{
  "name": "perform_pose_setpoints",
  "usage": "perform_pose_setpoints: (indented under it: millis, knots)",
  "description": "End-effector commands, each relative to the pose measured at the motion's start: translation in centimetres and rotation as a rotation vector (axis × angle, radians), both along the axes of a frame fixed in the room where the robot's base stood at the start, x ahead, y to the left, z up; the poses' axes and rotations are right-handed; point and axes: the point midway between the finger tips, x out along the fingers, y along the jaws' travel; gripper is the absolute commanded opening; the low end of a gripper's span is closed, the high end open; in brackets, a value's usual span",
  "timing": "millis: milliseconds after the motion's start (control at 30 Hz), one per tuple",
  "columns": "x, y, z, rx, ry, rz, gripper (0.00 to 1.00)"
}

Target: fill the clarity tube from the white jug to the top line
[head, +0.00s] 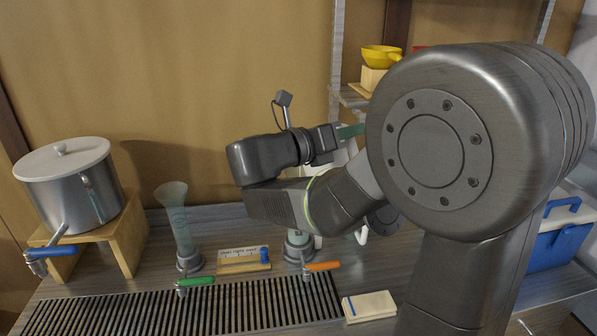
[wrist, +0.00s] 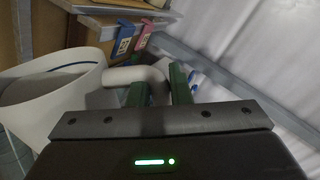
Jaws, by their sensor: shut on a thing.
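My gripper (wrist: 158,85), with green fingers, is shut on the handle (wrist: 150,74) of the white jug (wrist: 60,95). The jug's open mouth shows at the left of the wrist view, with a blue line inside. In the head view the jug (head: 341,158) is mostly hidden behind my arm, and a green finger (head: 350,131) shows above it. A clear tube with a flared mouth (head: 177,220) stands upright at the rack, by a green tap handle. A second tube base (head: 298,246) stands by an orange tap handle, its upper part hidden by my arm. Liquid levels and line marks cannot be made out.
A lidded steel pot (head: 75,195) with a blue-handled tap sits on a wooden stand (head: 130,235) at left. A labelled block (head: 243,260) stands between the tubes. A slotted drain (head: 190,308), a small pad (head: 369,306) and a blue box (head: 560,235) are nearby.

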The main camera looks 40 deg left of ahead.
Motion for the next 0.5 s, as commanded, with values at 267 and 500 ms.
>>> perform_pose_setpoints:
  millis: [267, 500]
  knots:
    - [0.02, 0.1, 0.48, -0.01, 0.0, 0.0, 0.0]
    - [0.04, 0.18, 0.64, -0.022, 0.003, 0.0, 0.0]
